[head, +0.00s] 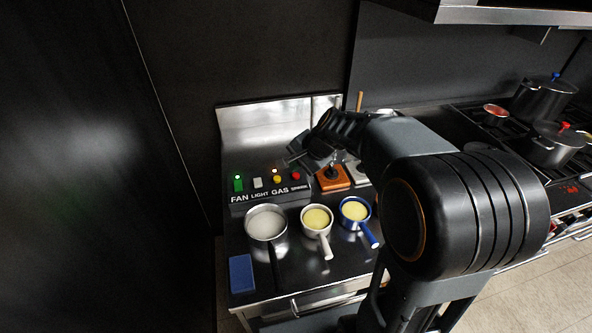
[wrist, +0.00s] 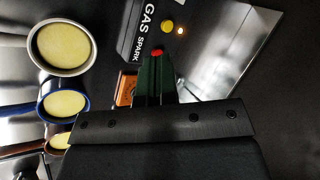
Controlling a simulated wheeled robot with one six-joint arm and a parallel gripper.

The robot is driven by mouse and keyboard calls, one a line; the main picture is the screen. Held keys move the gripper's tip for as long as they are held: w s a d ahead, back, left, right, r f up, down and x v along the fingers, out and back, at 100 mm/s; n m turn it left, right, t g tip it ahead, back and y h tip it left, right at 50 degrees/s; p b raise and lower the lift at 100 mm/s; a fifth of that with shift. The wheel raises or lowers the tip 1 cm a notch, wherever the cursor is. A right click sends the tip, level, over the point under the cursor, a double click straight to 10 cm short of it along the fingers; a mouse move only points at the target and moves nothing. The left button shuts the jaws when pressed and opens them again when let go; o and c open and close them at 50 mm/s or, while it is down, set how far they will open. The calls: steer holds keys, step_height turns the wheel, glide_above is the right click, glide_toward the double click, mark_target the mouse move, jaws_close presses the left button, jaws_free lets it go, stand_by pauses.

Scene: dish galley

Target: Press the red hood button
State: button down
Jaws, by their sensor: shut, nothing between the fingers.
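The red button (head: 295,175) is at the right end of the control panel (head: 262,198), above the word SPARK. In the wrist view the red button (wrist: 156,52) shows just past my fingertips. My gripper (wrist: 157,62) is shut and empty, its dark green fingers pointing at the panel. In the head view my gripper (head: 297,154) is above the panel's right end and partly merges with the dark arm. I cannot tell whether the fingertips touch the button.
A yellow button (head: 277,179) with a lit lamp, a white button (head: 257,183) and a green button (head: 238,184) lie left of the red one. An orange block (head: 332,184) stands to the right.

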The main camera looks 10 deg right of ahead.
mark_target(296, 176)
steer(key=w+d+f+m+t+p, duration=0.1)
steer(key=w+f+m, duration=0.1)
steer(key=w+m, duration=0.2)
steer(key=w+d+f+m+y+p, duration=0.1)
steer(key=w+m, duration=0.3)
steer(key=w, duration=0.4)
steer(key=shift+w+d+f+t+y, duration=0.15)
steer(key=shift+d+f+t+y, duration=0.2)
steer(key=shift+f, duration=0.2)
steer(key=shift+f, duration=0.15)
step_height(296, 176, down, 8)
steer(key=b, duration=0.7)
steer(key=shift+f, duration=0.25)
steer(key=shift+f, duration=0.15)
stand_by(0.8)
steer(key=shift+f+b, duration=0.3)
steer(key=shift+b, duration=0.25)
steer(key=shift+f+b, duration=0.45)
stand_by(0.5)
steer(key=shift+r, duration=0.15)
steer(key=shift+r+p, duration=0.65)
steer(key=shift+r, duration=0.1)
